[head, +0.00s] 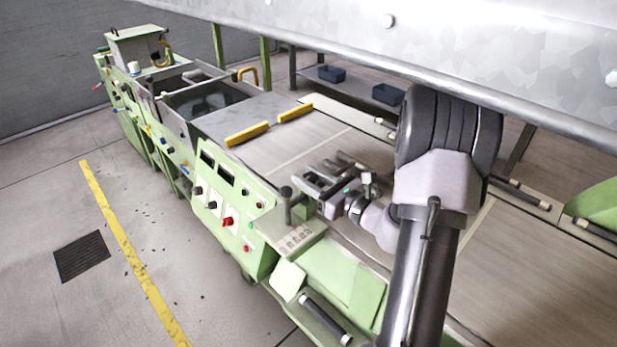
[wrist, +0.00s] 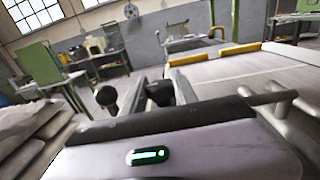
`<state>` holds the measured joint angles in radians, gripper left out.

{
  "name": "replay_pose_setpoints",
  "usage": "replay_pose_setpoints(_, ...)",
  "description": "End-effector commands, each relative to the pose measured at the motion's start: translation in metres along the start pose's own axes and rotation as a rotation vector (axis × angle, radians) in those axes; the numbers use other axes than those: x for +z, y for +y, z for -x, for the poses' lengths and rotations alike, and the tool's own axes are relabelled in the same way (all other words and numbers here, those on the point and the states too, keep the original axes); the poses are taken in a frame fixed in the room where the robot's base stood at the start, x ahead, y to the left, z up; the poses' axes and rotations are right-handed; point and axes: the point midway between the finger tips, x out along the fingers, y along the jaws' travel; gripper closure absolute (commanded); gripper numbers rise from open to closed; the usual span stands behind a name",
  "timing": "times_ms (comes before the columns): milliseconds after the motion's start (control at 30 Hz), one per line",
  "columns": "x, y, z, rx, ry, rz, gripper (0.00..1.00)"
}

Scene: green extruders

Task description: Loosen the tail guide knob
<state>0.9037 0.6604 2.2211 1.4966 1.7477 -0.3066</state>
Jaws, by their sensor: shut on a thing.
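My gripper (head: 308,181) is over the near edge of the green machine's belt bed, beside the control panel. In the wrist view, my gripper (wrist: 162,92) is shut on a black knob (wrist: 160,94) that shows between its two fingers. I take this for the tail guide knob; its lower part is hidden behind my gripper's body. In the head view I cannot make out the held knob among the fingers. A separate black ball-topped lever (wrist: 107,98) stands just left of the fingers, apart from them. It also shows in the head view (head: 287,192).
A green control panel (head: 228,212) with several buttons faces the aisle. Yellow bars (head: 247,134) lie across the belt bed (head: 350,155). Grey rods (wrist: 268,98) stand close right of my gripper. Dark bins (head: 388,94) sit on a shelf behind. The aisle floor is open.

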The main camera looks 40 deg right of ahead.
Motion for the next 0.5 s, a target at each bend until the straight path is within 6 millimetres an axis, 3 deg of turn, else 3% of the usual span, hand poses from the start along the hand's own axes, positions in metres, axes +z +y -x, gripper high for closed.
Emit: replay_pose_setpoints(500, -0.0016, 0.0010, 0.0005, 0.417, 0.001, 0.001, 1.00)
